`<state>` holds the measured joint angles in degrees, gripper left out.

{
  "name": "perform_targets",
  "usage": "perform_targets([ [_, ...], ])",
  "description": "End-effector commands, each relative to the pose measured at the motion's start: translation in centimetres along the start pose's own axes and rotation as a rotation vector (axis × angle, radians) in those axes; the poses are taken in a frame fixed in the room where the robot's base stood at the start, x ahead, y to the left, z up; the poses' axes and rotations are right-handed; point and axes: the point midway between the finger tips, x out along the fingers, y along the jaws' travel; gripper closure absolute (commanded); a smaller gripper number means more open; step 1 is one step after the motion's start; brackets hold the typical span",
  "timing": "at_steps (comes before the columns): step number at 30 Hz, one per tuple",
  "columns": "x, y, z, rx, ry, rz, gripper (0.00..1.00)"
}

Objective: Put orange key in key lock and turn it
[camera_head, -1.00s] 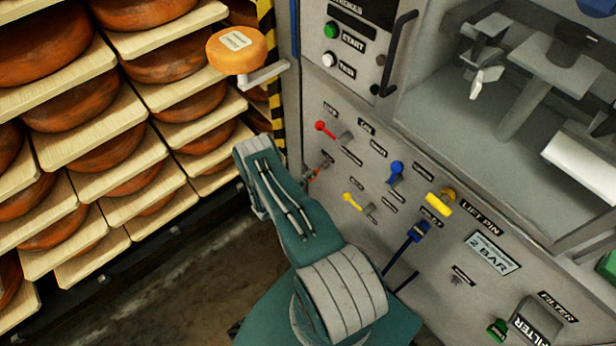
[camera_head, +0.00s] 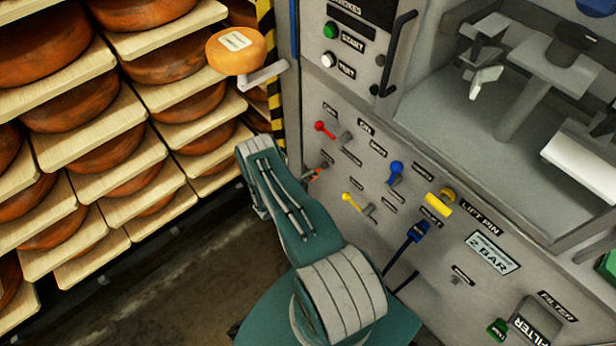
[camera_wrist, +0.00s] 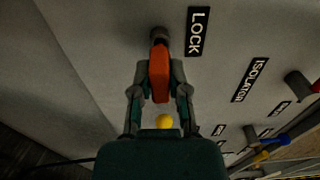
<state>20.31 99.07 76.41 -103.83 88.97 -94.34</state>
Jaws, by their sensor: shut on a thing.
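The orange key (camera_wrist: 159,73) is between the fingers of my gripper (camera_wrist: 160,84) in the wrist view. My gripper is shut on it. The key's far end meets the dark round lock (camera_wrist: 159,36) on the grey panel, beside the "LOCK" label (camera_wrist: 198,31). How deep the key sits in the lock, I cannot tell. In the head view a small part of the orange key (camera_head: 317,173) shows at the panel, just right of my arm. My gripper is mostly hidden there behind the arm.
The grey panel (camera_head: 450,285) carries a red lever (camera_head: 325,129), a blue lever (camera_head: 396,170), a yellow lever (camera_head: 352,202) and a larger yellow handle (camera_head: 440,206). Shelves of cheese wheels (camera_head: 105,150) stand left. An orange-topped crank (camera_head: 236,50) juts out above my arm.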

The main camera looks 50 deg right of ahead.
Motion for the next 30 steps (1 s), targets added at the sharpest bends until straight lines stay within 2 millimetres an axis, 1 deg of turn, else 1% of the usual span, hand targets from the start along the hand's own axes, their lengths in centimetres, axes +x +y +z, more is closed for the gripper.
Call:
perform_targets([
  [30, 2.2, 0.0, 0.0, 0.0, 0.0, 0.0, 1.0],
])
